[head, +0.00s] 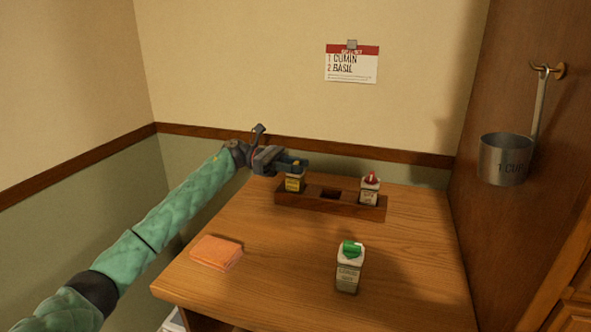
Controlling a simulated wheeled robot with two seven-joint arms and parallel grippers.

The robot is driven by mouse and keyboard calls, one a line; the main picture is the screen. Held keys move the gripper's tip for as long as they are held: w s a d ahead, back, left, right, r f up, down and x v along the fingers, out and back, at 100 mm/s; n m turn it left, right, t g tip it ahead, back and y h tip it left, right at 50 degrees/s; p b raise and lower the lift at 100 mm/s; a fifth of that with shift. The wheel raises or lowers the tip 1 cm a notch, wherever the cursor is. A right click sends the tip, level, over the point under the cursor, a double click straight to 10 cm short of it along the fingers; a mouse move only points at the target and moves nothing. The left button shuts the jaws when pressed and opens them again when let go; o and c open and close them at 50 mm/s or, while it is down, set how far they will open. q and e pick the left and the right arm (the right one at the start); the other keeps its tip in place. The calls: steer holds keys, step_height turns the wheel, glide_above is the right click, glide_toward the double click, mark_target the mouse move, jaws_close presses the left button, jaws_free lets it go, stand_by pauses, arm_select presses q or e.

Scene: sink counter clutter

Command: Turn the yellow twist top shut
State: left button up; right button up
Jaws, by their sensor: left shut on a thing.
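The container with the yellow twist top (294,184) stands in the left slot of a dark wooden rack (325,205). My left gripper (295,166) reaches in from the left and is shut on the yellow twist top. The jaws cover most of the top, so how far it is turned cannot be told. My right gripper is not in view.
A red-topped container (370,190) stands in the rack's right slot; the middle slot is empty. A green-topped container (349,268) stands at the counter's front. An orange cloth (216,252) lies front left. A metal measuring cup (505,160) hangs at right. A note (352,64) is on the wall.

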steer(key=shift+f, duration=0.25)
arm_select(q)
steer(key=o, duration=1)
steer(key=shift+w+a, duration=0.2)
steer(key=shift+a, duration=0.25)
steer(key=b+v, duration=0.1)
steer(key=v, duration=0.6)
steer(key=shift+d+b, duration=0.1)
steer(key=shift+b, duration=0.2)
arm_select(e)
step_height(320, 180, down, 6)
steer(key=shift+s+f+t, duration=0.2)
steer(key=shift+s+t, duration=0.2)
